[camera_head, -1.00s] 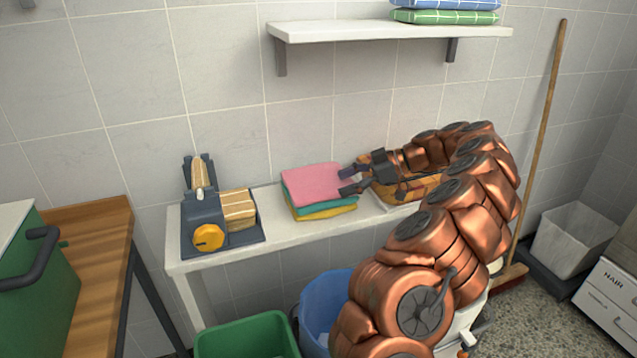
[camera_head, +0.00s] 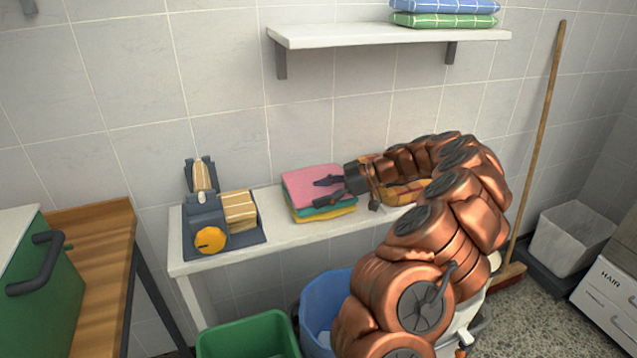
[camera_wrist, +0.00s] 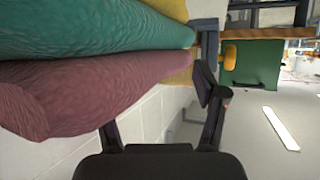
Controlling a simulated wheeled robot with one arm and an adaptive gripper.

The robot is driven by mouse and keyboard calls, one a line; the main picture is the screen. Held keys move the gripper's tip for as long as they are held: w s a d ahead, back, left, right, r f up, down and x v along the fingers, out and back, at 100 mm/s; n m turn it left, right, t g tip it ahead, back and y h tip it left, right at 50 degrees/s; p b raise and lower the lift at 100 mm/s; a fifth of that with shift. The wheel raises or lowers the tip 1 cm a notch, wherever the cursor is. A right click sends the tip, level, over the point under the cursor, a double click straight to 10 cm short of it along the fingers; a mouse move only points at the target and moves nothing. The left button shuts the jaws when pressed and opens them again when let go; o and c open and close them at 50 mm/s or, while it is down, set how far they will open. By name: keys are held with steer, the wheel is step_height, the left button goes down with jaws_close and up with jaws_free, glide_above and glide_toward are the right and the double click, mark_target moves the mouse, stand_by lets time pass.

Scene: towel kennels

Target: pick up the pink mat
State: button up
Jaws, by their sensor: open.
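The pink mat (camera_head: 306,182) lies folded on top of a stack on the white bench. Under it are a teal mat (camera_head: 304,209) and a yellow mat (camera_head: 330,213). My gripper (camera_head: 322,191) is open at the right side of the stack. In the head view one finger overlaps the pink mat's top and the other overlaps the stack's front edge; contact cannot be told. The wrist view shows the stack upside down, with the pink mat (camera_wrist: 85,95) close to my open gripper (camera_wrist: 157,105). No mat is clearly held.
A grey machine with a yellow knob (camera_head: 208,225) stands left on the bench (camera_head: 280,235). An orange-brown item (camera_head: 412,190) sits behind my arm. A shelf (camera_head: 350,32) hangs above. Green (camera_head: 250,335) and blue (camera_head: 322,300) bins stand in front below.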

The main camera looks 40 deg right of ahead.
steer(key=c, duration=1.1)
